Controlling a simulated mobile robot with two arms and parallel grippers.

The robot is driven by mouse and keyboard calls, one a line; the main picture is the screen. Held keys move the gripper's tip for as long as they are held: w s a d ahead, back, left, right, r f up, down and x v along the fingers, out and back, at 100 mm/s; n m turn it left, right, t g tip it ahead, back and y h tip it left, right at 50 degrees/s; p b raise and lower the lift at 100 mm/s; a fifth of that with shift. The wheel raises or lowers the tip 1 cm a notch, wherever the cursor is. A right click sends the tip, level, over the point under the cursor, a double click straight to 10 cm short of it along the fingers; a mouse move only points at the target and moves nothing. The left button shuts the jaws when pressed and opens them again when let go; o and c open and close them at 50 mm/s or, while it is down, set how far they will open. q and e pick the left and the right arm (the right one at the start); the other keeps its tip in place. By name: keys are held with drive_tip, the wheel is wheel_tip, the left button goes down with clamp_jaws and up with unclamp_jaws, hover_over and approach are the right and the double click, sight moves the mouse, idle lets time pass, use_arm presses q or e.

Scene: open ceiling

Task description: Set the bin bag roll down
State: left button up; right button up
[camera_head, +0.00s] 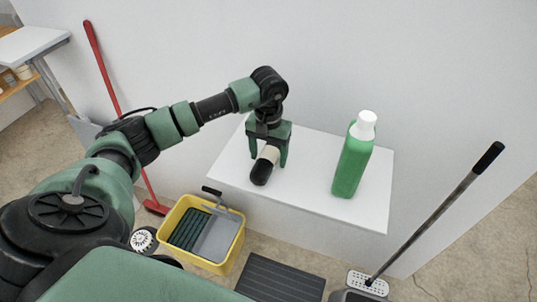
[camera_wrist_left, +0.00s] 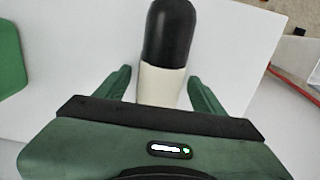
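The bin bag roll (camera_head: 262,169), black at one end and cream-white at the other, is at the white shelf (camera_head: 318,201), near its left front part, with its black end towards the front edge. My left gripper (camera_head: 268,160) points down over it, with one green finger on each side of the roll. In the left wrist view the roll (camera_wrist_left: 166,45) lies between the fingers, with narrow gaps on both sides, so the gripper looks open. The roll's far white end is hidden by the gripper. My right gripper is not in view.
A green bottle with a white cap (camera_head: 353,156) stands on the shelf to the right. Below are a yellow mop bucket (camera_head: 233,252) and a dark grey mat (camera_head: 281,280). A red-handled broom (camera_head: 105,75) leans at left, and a long-handled tool (camera_head: 440,211) stands at right.

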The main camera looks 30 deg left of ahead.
sight(268, 152)
use_arm(q)
drive_tip(key=shift+r, duration=0.35)
wheel_tip(268, 152, up, 12)
drive_tip(key=b, duration=0.3)
drive_tip(key=shift+f+b, duration=0.2)
drive_tip(key=shift+b, duration=0.2)
